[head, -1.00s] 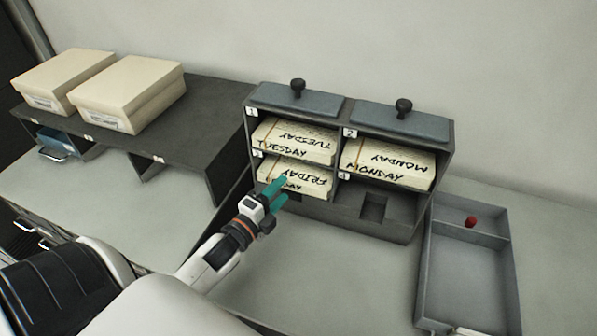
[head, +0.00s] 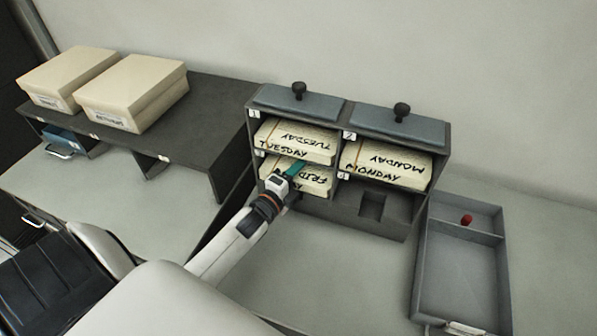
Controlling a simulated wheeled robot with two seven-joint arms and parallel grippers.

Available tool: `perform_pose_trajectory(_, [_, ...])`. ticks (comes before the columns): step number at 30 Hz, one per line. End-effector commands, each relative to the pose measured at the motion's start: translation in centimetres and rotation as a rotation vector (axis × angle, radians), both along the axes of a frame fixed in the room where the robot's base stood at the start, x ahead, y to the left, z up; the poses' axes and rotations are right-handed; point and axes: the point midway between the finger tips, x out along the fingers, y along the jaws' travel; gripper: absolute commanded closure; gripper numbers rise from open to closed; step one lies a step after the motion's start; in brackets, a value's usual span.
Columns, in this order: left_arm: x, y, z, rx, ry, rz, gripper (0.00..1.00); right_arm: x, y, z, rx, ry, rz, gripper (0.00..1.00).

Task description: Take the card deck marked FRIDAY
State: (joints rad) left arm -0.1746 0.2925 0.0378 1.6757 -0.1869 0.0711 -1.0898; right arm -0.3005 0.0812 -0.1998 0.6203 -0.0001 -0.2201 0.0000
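The deck marked FRIDAY (head: 316,181) lies in the lower left compartment of the grey rack (head: 345,203). My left gripper (head: 296,169) is at the front of that compartment, and its teal fingertip overlaps the deck in the picture. The gripper and wrist cover part of the deck's lettering. Only one finger shows clearly, so I cannot tell whether it grips the deck. My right gripper is out of view.
The TUESDAY deck (head: 295,141) lies directly above, and the MONDAY deck (head: 386,166) is upper right. The lower right compartment (head: 373,205) is empty. A grey tray (head: 457,276) with a red object (head: 466,219) stands right. Cream boxes (head: 130,92) sit on the left shelf.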

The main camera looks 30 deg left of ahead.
Motion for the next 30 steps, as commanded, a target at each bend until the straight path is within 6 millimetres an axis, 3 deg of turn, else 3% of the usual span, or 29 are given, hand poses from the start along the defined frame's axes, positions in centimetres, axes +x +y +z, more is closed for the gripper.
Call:
perform_pose_trajectory(1, [0.0,0.0,0.0,0.000,0.000,0.000,0.64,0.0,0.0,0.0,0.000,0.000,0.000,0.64])
perform_pose_trajectory(8, [0.0,0.0,0.0,0.000,0.000,0.000,1.00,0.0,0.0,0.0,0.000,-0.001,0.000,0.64])
perform_pose_trajectory(24, [-0.4,-0.1,0.8,0.001,-0.005,-0.001,1.00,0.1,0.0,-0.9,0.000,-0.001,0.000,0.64])
perform_pose_trajectory(30, [-0.4,0.0,4.1,0.005,-0.008,-0.002,1.00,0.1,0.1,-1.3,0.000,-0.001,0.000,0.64])
